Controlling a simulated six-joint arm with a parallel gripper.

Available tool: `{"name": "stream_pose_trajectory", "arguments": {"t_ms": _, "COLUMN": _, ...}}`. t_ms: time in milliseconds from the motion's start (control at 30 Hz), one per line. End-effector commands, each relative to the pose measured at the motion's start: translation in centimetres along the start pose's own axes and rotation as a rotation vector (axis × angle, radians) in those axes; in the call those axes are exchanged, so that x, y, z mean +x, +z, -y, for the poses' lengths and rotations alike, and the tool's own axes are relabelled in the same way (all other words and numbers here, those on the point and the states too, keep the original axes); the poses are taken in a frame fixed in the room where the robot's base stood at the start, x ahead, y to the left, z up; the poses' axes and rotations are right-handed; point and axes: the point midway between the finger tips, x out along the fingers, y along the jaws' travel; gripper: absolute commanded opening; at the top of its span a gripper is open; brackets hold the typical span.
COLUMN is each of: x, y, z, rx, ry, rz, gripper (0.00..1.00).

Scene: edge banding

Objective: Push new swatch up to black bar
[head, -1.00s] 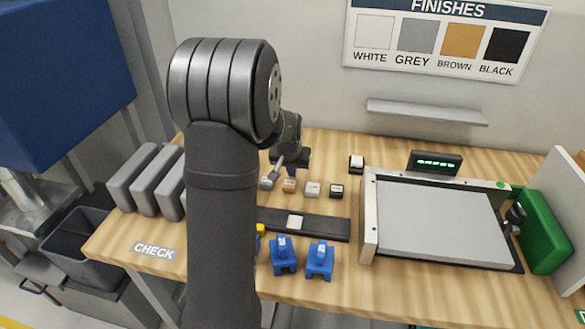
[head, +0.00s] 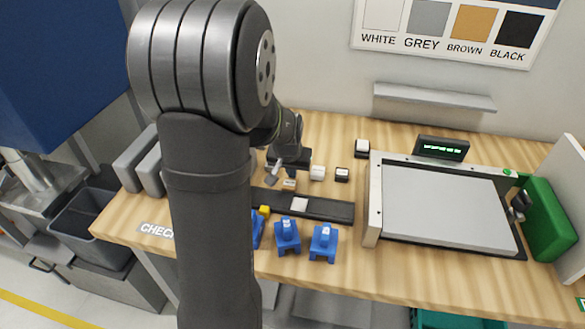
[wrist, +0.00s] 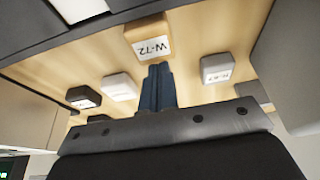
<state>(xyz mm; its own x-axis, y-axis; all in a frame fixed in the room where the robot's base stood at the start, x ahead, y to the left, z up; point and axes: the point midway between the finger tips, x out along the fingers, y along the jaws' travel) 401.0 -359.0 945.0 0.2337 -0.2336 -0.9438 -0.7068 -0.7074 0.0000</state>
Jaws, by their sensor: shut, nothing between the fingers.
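A tan swatch block labelled W-72 (wrist: 147,38) stands forward of its neighbours, close to the edge of the black bar (wrist: 30,42). I cannot tell whether they touch.
A white block (head: 317,173) and a black one (head: 342,174) stand right of my gripper. A grey block (wrist: 217,68) stands on its other side. A framed grey panel (head: 445,210) is at right.

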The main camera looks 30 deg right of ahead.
Motion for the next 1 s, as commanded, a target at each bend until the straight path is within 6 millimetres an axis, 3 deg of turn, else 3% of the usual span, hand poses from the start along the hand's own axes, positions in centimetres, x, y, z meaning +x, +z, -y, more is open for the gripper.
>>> {"name": "stream_pose_trajectory", "arguments": {"t_ms": 267, "x": 0.3, "y": -0.9, "z": 0.0, "rx": 0.0, "ry": 0.0, "rz": 0.001, "gripper": 0.0}}
{"name": "stream_pose_trajectory", "arguments": {"t_ms": 467, "x": 1.4, "y": -3.8, "z": 0.0, "rx": 0.001, "ry": 0.0, "rz": 0.0, "gripper": 0.0}}
{"name": "stream_pose_trajectory", "arguments": {"t_ms": 800, "x": -4.9, "y": -3.9, "z": 0.0, "rx": 0.0, "ry": 0.0, "rz": -0.005, "gripper": 0.0}}
{"name": "stream_pose_trajectory", "arguments": {"t_ms": 1000, "x": -7.7, "y": -3.9, "z": 0.0, "rx": 0.0, "ry": 0.0, "rz": -0.003, "gripper": 0.0}}
